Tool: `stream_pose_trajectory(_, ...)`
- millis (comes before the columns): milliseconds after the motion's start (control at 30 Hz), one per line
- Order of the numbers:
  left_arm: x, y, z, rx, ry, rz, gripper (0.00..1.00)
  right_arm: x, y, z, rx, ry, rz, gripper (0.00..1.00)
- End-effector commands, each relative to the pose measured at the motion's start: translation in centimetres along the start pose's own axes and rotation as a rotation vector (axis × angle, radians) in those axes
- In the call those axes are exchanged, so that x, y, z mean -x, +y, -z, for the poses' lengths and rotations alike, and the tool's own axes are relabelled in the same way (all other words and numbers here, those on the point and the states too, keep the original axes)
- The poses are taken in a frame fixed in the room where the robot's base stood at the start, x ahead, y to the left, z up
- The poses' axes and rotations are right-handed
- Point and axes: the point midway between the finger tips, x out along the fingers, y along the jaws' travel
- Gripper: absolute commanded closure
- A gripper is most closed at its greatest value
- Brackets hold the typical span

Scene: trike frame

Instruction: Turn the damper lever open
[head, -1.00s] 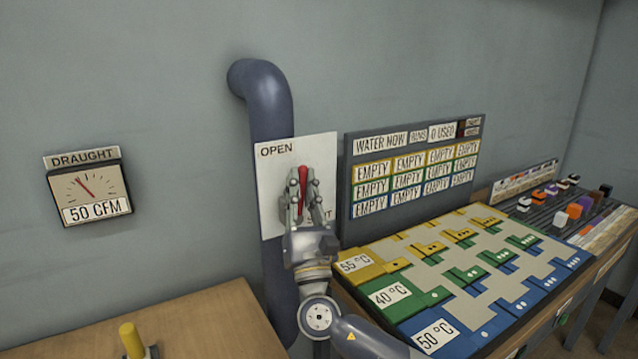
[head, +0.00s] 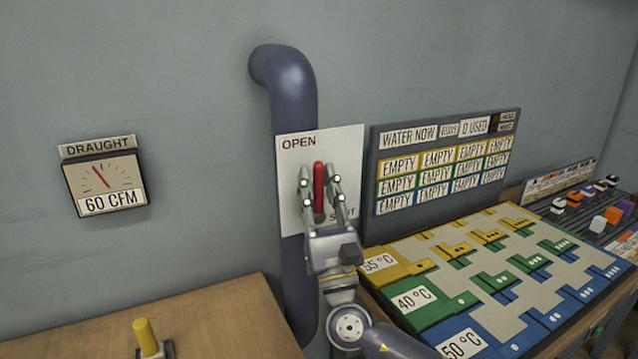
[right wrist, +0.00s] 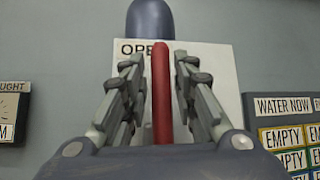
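The red damper lever (head: 319,187) stands nearly upright in front of a white plate (head: 350,150) marked OPEN at its upper left and SHUT at its lower right. The plate is on a blue-grey pipe (head: 290,100). My right gripper (head: 320,180) has one finger on each side of the lever. In the right wrist view the lever (right wrist: 162,90) runs between the fingers, with a gap visible on both sides. The draught gauge (head: 104,178) on the wall reads 60 CFM. My left gripper is not in view.
A water board (head: 440,130) with EMPTY labels hangs right of the plate. Below it is a table with yellow, green and blue tiles (head: 415,300). A wooden table (head: 220,325) with a yellow-handled object (head: 146,336) is at lower left.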

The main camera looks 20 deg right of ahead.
Motion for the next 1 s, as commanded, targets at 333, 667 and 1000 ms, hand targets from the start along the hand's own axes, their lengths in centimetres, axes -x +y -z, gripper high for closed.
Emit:
stream_pose_trajectory(333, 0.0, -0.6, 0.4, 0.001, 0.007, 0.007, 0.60, 0.0, -0.1, -0.1, -0.002, -0.002, 0.002, 0.64)
stream_pose_trajectory(667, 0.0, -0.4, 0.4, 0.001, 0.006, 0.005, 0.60, 4.3, 0.0, 0.1, -0.001, 0.004, 0.001, 0.64)
stream_pose_trajectory(1000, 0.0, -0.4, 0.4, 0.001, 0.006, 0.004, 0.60, 10.3, -0.1, 0.0, -0.001, 0.002, 0.002, 0.64)
